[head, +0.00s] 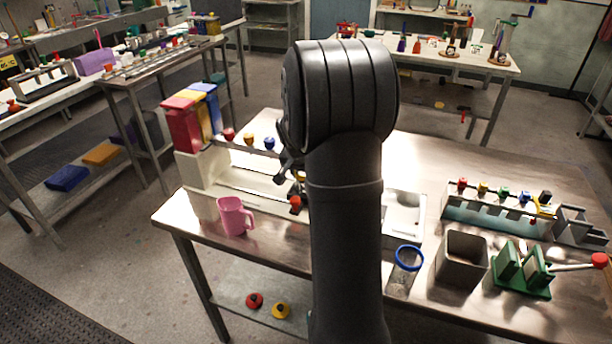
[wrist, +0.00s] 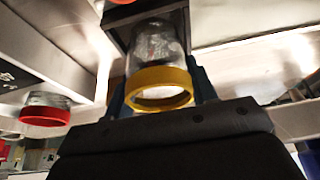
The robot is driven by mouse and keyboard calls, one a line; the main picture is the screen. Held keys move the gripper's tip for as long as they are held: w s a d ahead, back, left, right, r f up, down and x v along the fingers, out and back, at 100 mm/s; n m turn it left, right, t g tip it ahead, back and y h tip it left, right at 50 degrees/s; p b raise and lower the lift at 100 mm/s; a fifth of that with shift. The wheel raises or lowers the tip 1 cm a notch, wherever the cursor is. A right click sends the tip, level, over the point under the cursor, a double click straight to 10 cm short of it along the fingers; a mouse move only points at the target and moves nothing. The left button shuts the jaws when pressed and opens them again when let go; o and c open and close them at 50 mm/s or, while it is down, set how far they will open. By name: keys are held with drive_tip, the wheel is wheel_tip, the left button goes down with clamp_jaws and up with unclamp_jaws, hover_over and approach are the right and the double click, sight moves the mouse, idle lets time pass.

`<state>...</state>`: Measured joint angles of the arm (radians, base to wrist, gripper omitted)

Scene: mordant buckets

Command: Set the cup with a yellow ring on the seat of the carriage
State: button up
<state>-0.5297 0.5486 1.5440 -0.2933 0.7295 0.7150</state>
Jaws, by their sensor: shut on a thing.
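The cup with a yellow ring (wrist: 161,84) is a clear glass, held between my gripper's (wrist: 160,72) two dark fingers in the wrist view. In the head view my gripper (head: 288,168) is mostly behind my arm, with a bit of yellow beside it. In the wrist view a dark square-edged part (wrist: 117,14) is around the far end of the cup; it may be the carriage. I cannot tell whether the cup touches it. A cup with a red ring (wrist: 45,112) is at the left; its red part (head: 295,202) shows in the head view.
A pink mug (head: 236,217) stands at the table's left front. Red, yellow and blue containers (head: 183,130) stand behind. On the right are a blue-ringed cup (head: 407,259), a grey open bin (head: 462,259), a green device (head: 524,272) with a red-knobbed lever, and a rack (head: 490,216).

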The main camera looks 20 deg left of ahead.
drive_tip(key=shift+f, duration=0.2)
drive_tip(key=o, duration=1.1)
drive_tip(key=v, duration=1.2)
drive_tip(key=x, duration=1.2)
drive_tip(key=shift+f, duration=0.2)
wheel_tip(320, 180, up, 3)
drive_tip(key=shift+r, duration=0.75)
